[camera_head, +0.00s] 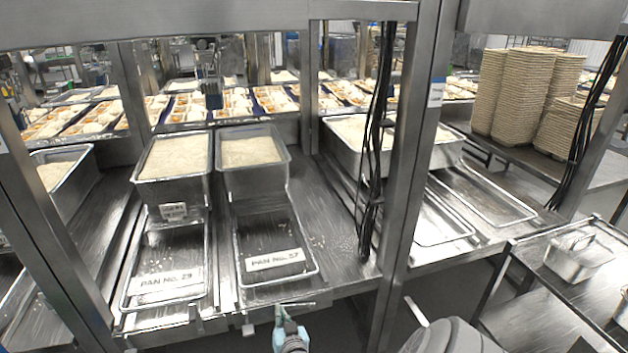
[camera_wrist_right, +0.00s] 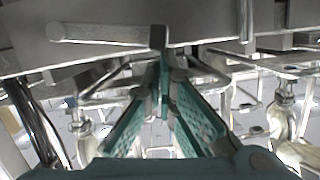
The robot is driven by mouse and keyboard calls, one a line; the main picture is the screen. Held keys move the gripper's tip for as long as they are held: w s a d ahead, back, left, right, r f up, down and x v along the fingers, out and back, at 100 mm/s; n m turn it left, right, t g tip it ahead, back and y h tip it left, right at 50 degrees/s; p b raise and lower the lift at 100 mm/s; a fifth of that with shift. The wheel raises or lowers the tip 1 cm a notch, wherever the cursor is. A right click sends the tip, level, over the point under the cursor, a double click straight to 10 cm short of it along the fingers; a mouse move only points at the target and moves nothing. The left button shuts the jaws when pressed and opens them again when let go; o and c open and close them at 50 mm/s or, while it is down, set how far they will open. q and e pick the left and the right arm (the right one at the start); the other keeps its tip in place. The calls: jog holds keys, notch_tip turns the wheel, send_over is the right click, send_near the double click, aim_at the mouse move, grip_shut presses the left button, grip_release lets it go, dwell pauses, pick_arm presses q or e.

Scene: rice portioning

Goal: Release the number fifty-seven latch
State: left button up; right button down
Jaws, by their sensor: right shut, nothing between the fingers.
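The tray labelled PAN No. 57 (camera_head: 275,261) lies on the steel bench, in front of a deep rice pan (camera_head: 253,178). A thin metal rod (camera_head: 297,305), which looks like its latch handle, sticks out at the bench's front edge below the label. In the right wrist view a round-ended metal bar (camera_wrist_right: 100,33) runs across to an upright piece just beyond the fingertips. My right gripper (camera_head: 281,311) is below the front edge, fingers together and empty at the rod. Its teal fingers meet in the right wrist view (camera_wrist_right: 164,58); contact with the bar is unclear. My left gripper is out of view.
A tray labelled PAN No. 29 (camera_head: 166,281) lies to the left, with another rice pan (camera_head: 175,187) behind it. A steel post (camera_head: 408,190) with black cables stands to the right. A low cart (camera_head: 540,262) is at far right.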

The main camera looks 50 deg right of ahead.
jog(key=shift+w+a+f+b, duration=0.25)
jog(key=shift+f+b, duration=0.25)
jog(key=shift+f, duration=0.15)
jog(key=shift+w+a+f+b, duration=0.2)
jog(key=shift+f+b, duration=0.3)
jog(key=shift+f, duration=0.15)
notch_tip(320, 180, up, 5)
jog(key=p, duration=0.5)
jog(key=a+f+p+v, duration=0.1)
jog(key=p+v, duration=0.4)
jog(key=v, duration=0.4)
jog(key=shift+a, duration=0.45)
